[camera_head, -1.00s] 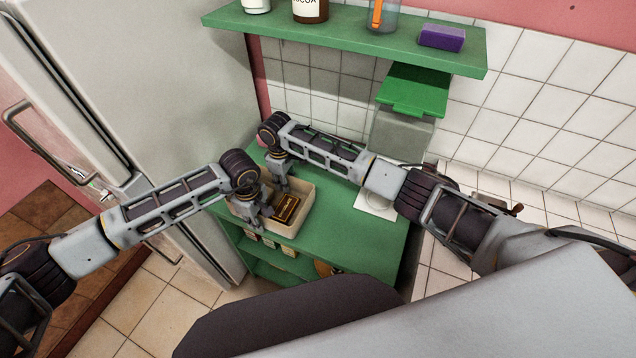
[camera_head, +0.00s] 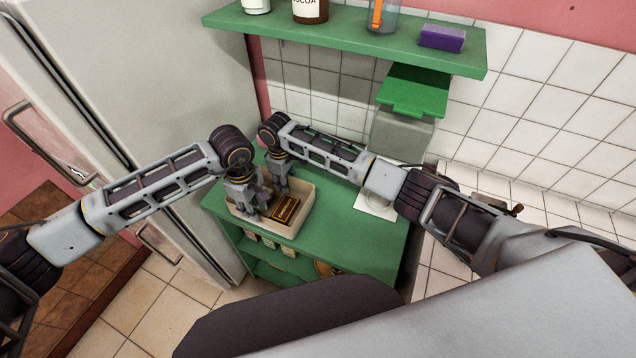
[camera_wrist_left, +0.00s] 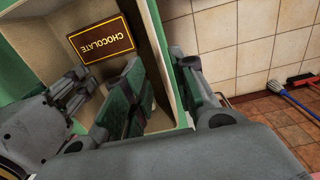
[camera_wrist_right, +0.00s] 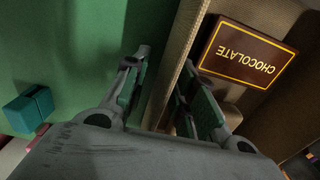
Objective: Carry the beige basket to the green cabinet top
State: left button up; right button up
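The beige basket (camera_head: 303,213) sits on the green cabinet top (camera_head: 340,237), left of its middle. A brown chocolate box (camera_head: 286,209) lies inside; its label shows in both wrist views. My left gripper (camera_head: 249,212) is low at the basket's left end. In the left wrist view its fingers (camera_wrist_left: 168,88) are apart, one on each side of a basket wall (camera_wrist_left: 173,55). My right gripper (camera_head: 281,187) is at the far side. In the right wrist view its fingers (camera_wrist_right: 163,85) are apart with the far wall (camera_wrist_right: 190,55) between them, and green surface shows beside one finger.
A green wall shelf (camera_head: 350,38) above holds jars, a glass and a purple sponge (camera_head: 442,38). A white sheet (camera_head: 376,202) lies at right. A fridge (camera_head: 180,80) stands at left. The front right of the top is clear.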

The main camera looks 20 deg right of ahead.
pick_arm(q)
jog(key=shift+r, duration=2.6)
pick_arm(e)
jog(key=shift+r, duration=0.1)
jog(key=shift+r, duration=5.9)
pick_arm(q)
jog(key=shift+s+a, duration=0.1)
pick_arm(e)
jog(key=shift+a+f, duration=0.1)
